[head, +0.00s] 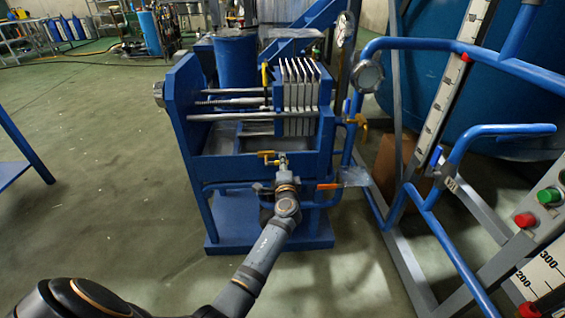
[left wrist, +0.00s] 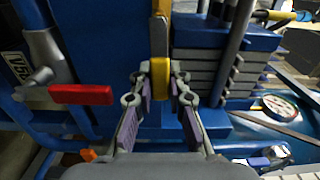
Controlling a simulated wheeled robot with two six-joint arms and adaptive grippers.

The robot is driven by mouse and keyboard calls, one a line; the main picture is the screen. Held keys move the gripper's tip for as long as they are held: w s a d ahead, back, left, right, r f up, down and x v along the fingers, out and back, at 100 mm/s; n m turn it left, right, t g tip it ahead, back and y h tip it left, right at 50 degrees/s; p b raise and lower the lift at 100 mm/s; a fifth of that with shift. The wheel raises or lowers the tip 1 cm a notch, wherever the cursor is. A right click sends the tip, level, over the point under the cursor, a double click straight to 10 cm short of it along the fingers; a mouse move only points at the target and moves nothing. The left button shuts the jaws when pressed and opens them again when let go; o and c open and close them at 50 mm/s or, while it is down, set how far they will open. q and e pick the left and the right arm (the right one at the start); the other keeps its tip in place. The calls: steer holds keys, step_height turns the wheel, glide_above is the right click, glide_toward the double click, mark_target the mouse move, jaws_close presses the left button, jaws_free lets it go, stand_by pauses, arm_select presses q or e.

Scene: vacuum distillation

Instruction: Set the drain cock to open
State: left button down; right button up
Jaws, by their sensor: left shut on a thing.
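A small cock with a yellow handle (head: 266,154) is on the front of a blue filter press (head: 185,110). My left gripper (head: 283,163) is at this cock, in front of the press. In the left wrist view the two fingers of my left gripper (left wrist: 160,88) are closed on either side of the yellow handle (left wrist: 160,68), with its end between the fingertips. The rest of the cock is partly hidden by the gripper. I cannot read from the frames whether the cock is open. My right gripper is not in view.
An orange-handled valve (head: 329,186) sits just right of the gripper, and another yellow-handled valve (head: 356,121) is higher up. A red handle (left wrist: 80,94) is left of the fingers in the wrist view. A blue pipe frame (head: 440,232) stands at right.

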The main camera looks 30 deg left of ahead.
arm_select(q)
steer(key=shift+f, duration=0.1)
stand_by(0.3)
steer(key=c, duration=1.3)
jaws_free()
steer(key=shift+s+d, duration=0.1)
steer(key=v, duration=0.7)
steer(key=shift+s, duration=0.2)
